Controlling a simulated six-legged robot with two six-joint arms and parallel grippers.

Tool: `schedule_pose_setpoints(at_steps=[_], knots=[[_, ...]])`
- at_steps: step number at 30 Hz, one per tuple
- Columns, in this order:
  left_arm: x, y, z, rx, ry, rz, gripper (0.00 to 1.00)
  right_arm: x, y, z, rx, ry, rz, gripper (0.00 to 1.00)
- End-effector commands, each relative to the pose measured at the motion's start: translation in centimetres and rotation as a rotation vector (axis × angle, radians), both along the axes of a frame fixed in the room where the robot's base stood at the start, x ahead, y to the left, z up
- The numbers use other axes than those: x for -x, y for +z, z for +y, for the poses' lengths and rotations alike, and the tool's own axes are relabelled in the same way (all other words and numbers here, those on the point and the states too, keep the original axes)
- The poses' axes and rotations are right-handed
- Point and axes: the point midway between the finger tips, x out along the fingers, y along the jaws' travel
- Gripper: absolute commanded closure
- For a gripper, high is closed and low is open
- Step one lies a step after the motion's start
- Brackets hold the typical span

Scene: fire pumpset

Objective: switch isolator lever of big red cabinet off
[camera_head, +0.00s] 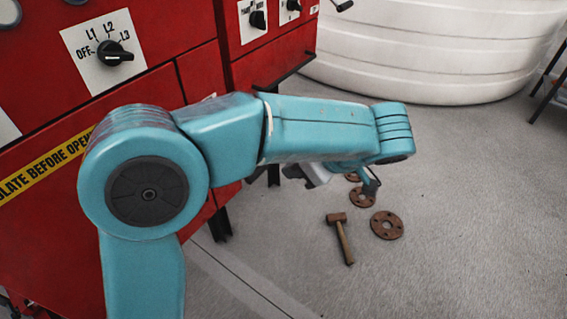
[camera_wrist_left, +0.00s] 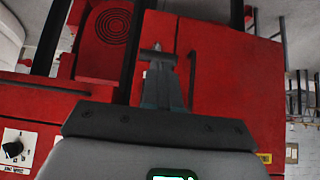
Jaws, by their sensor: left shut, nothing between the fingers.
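The big red cabinet (camera_head: 200,75) fills the left of the head view, partly hidden by my teal left arm. In the left wrist view, red cabinet panels (camera_wrist_left: 235,75) lie beyond my left gripper (camera_wrist_left: 163,62). This gripper is shut and empty. A small grey T-shaped piece shows at its fingertips; I cannot tell whether it is a lever or whether they touch. In the head view the left gripper (camera_head: 371,186) is small, beyond the forearm. A black handle (camera_head: 342,5) sticks out at the top edge; I cannot tell if it is the isolator lever. My right gripper is not seen.
A selector knob (camera_head: 115,53) is on the cabinet front, above a yellow warning strip (camera_head: 45,168). A hammer (camera_head: 341,238) and rusty flanges (camera_head: 387,225) lie on the grey floor. A white ribbed tank (camera_head: 430,50) stands behind.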

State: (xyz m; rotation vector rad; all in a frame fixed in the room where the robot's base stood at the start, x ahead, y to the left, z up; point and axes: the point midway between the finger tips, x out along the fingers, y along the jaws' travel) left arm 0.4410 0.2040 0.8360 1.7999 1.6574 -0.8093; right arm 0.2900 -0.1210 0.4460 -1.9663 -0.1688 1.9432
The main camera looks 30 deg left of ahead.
Motion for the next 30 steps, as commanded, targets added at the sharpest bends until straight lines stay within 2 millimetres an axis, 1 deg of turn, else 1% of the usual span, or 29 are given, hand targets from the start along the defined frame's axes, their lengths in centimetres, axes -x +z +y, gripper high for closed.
schedule_pose_setpoints(at_steps=[1, 6, 9, 12, 18, 30], knots=[[0.0, 0.5, -1.0, 0.000, -0.003, 0.000, 1.00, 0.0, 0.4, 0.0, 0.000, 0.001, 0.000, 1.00], [0.3, 1.5, -3.7, 0.000, -0.001, 0.000, 1.00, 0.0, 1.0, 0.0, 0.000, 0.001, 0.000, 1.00], [0.3, 1.9, -4.9, -0.001, -0.001, 0.000, 1.00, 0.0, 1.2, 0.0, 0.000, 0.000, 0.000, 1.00], [0.4, 2.1, -5.6, 0.000, 0.000, 0.000, 1.00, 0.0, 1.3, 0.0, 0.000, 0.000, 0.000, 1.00], [0.5, 2.1, -6.1, 0.000, 0.001, 0.001, 1.00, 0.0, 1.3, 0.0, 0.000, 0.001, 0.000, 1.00], [0.5, 2.1, -6.0, 0.000, 0.006, 0.002, 1.00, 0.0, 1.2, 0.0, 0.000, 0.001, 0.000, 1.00]])
